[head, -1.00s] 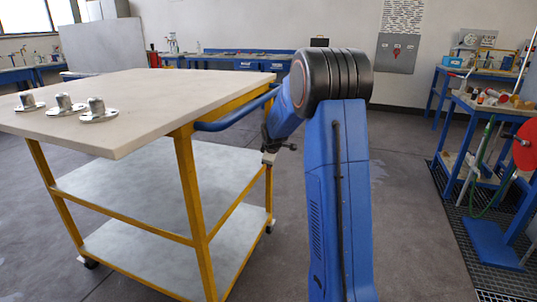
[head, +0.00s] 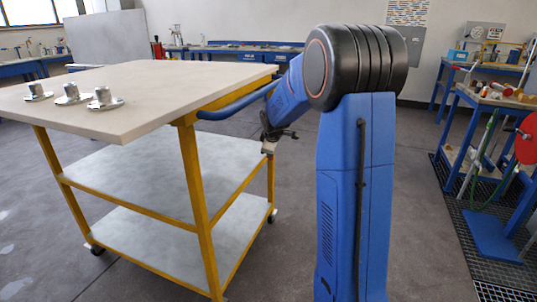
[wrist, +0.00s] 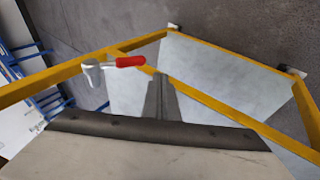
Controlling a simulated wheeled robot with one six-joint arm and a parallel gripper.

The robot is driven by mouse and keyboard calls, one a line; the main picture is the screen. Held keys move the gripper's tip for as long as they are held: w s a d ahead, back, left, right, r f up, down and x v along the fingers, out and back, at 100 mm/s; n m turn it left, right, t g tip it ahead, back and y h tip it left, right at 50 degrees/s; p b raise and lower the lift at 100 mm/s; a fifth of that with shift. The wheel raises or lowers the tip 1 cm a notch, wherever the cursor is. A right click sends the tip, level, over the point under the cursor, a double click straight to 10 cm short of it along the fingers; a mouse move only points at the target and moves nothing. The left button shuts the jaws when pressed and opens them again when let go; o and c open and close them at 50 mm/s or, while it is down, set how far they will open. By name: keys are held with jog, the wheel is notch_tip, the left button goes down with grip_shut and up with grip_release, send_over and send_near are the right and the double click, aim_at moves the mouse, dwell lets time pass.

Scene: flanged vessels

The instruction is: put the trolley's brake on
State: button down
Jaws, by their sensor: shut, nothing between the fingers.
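The trolley (head: 190,95) has a pale top, yellow legs, two grey shelves and a blue push bar (head: 235,106) at its right end. In the wrist view, a lever with a red grip (wrist: 130,61) and a metal pivot (wrist: 92,72) lies across the yellow frame (wrist: 185,90). I take it to be the brake lever; I cannot make it out in the head view. My gripper (head: 268,148) is at the trolley's right end, below the push bar. In the wrist view its closed, empty fingers (wrist: 159,78) point toward the frame, just right of and below the red grip, apparently apart from it.
Several flanged metal pieces (head: 72,95) stand on the trolley's top. Castors (head: 97,250) show under it. A blue bench with tools (head: 490,100), a red reel (head: 526,140) and a floor grating (head: 480,235) are at the right. Floor between is clear.

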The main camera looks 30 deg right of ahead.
jog(key=s+a+r+m, duration=0.1)
jog(key=s+a+r, duration=0.2)
jog(key=s+a, duration=0.5)
jog(key=s+a+r+m+y, duration=0.1)
jog(key=s+a+r+m, duration=0.2)
jog(key=s, duration=0.9)
jog(key=s+a+r, duration=0.3)
jog(key=s+a, duration=0.3)
jog(key=s, duration=0.4)
jog(key=s+a+f+m+y, duration=0.1)
jog(key=s+a+f+m, duration=0.1)
jog(key=s, duration=0.6)
jog(key=s+a+f+m+g, duration=0.1)
jog(key=s+a, duration=0.3)
jog(key=s, duration=0.4)
jog(key=shift+s+a+f+m+y, duration=0.15)
jog(key=shift+f+m+y, duration=0.25)
jog(key=shift+f+m, duration=0.25)
